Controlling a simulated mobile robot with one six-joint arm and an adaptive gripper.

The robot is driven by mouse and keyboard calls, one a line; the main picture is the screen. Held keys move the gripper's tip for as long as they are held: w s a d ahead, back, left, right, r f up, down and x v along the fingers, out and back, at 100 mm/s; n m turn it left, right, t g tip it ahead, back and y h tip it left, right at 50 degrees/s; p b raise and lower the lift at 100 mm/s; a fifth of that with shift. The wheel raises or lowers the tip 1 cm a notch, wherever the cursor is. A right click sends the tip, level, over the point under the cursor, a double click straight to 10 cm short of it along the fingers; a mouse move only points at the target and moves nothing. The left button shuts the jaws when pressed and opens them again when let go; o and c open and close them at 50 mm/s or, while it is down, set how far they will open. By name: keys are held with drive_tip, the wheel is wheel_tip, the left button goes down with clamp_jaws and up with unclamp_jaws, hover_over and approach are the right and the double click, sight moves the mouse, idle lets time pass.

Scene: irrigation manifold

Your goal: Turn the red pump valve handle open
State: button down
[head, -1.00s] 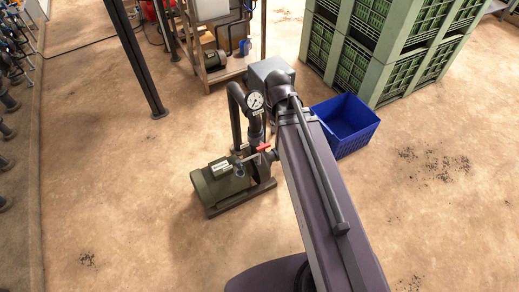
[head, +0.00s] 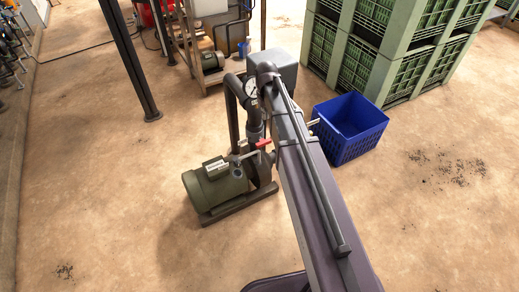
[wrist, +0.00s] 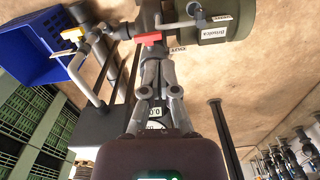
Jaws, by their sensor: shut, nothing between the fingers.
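The red valve handle (head: 263,143) sits on grey pipework beside the green pump motor (head: 214,185) in the head view, just left of my arm. In the wrist view, which is turned over, the red handle (wrist: 148,39) lies crosswise just beyond the fingertips of my gripper (wrist: 157,54). The pump motor (wrist: 226,20) is at the upper right there. My gripper is shut with nothing between its fingers. I cannot tell whether the fingertips touch the handle. In the head view my arm hides the gripper.
A blue crate (head: 340,148) stands right of the pump. Stacked green crates (head: 352,50) are behind it. A dark post (head: 133,65) stands at the left. A yellow valve handle (wrist: 72,35) shows in the wrist view. The floor left of the pump is clear.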

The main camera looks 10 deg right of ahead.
drive_tip(key=n+b, duration=0.1)
drive_tip(key=b, duration=1.1)
hover_over(261, 144)
wheel_tip(261, 144, down, 13)
drive_tip(key=shift+a+f, duration=0.15)
drive_tip(key=shift+a, duration=0.1)
drive_tip(key=shift+f, duration=0.15)
wheel_tip(261, 144, down, 14)
drive_tip(key=b, duration=1.3)
drive_tip(key=shift+b, duration=0.4)
drive_tip(key=shift+d, duration=0.2)
